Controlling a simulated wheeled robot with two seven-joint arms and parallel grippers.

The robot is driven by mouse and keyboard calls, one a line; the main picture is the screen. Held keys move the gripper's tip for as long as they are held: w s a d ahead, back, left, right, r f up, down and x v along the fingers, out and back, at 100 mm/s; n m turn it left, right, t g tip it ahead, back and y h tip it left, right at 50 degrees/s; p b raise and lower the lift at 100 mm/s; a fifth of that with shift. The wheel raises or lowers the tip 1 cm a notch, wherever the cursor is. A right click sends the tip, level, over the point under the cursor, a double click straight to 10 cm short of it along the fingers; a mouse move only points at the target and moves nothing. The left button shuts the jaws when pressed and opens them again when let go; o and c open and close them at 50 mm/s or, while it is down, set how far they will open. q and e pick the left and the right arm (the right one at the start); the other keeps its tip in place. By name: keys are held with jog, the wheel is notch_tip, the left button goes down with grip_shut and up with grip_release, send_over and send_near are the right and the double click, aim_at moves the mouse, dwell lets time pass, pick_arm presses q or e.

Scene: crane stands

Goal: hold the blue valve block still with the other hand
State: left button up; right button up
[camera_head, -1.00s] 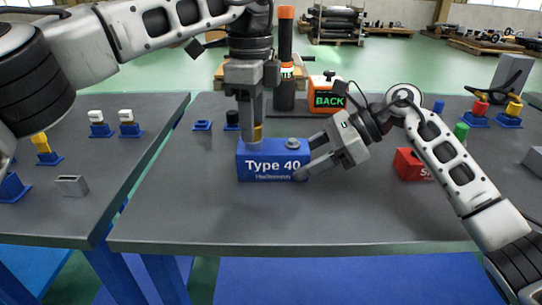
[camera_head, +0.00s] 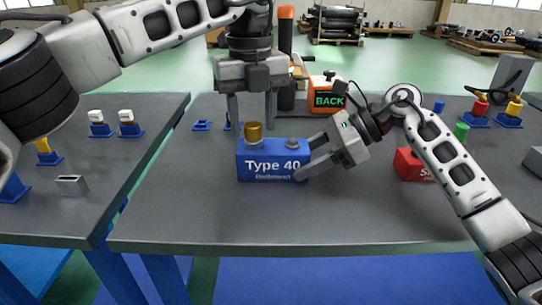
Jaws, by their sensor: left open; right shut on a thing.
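The blue valve block (camera_head: 262,169), marked "Type 40", sits upright on the grey table, with a brass fitting (camera_head: 253,132) and a grey fitting (camera_head: 292,143) on its top. My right gripper (camera_head: 311,163) is shut on the block at its right end. My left gripper (camera_head: 252,112) points down over the block's left part. Its two fingers are spread apart on either side of the brass fitting, a little above the block, and hold nothing.
A red block (camera_head: 412,166) stands to the right under my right arm. An orange "BACK" box (camera_head: 328,97) and a dark column with an orange top stand behind. Blue bases with coloured parts stand at the back right. The table's front is clear.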

pick_arm(q)
jog(key=m, duration=1)
grip_shut()
jog(key=shift+r, duration=0.15)
dwell(0.4)
jog(key=n, duration=0.4)
jog(key=shift+r+n, duration=0.1)
jog(key=shift+n, duration=0.5)
